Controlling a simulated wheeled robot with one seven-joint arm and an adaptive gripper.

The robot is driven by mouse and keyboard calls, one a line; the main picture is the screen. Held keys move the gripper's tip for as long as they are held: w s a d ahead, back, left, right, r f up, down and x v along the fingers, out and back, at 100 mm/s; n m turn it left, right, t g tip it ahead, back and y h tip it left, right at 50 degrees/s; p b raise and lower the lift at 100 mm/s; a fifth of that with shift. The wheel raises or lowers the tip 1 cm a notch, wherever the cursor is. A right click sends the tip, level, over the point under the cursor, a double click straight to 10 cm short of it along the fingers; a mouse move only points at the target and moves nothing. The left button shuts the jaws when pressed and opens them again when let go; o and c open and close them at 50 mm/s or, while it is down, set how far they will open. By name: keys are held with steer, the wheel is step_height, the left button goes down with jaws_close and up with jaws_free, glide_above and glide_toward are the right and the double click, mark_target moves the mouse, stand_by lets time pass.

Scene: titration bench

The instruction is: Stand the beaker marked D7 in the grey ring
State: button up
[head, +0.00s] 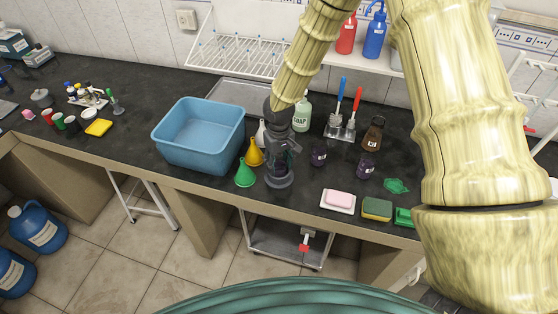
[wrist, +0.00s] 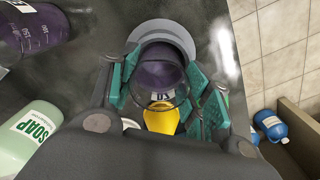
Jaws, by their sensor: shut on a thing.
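My gripper (wrist: 165,88) is shut on a clear glass beaker (wrist: 158,78) with dark purple contents. Its small label appears upside down in the wrist view, and I cannot read it surely. The green-padded fingers press on both sides of the beaker. The grey ring (wrist: 163,28) shows as a pale arc around the far end of the beaker. In the head view my gripper (head: 279,160) points down just above the grey ring (head: 280,181) near the counter's front. The gripper hides most of the beaker there. I cannot tell whether its base touches the ring.
Yellow (head: 254,154) and green (head: 245,175) funnels and a blue basin (head: 200,138) stand left of my gripper. Two dark purple beakers (head: 319,155) (head: 366,166) stand right.

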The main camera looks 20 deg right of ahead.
steer(key=shift+f, duration=0.1)
steer(key=o, duration=1.1)
steer(key=shift+r+b, duration=1.65)
steer(key=shift+r, duration=4.5)
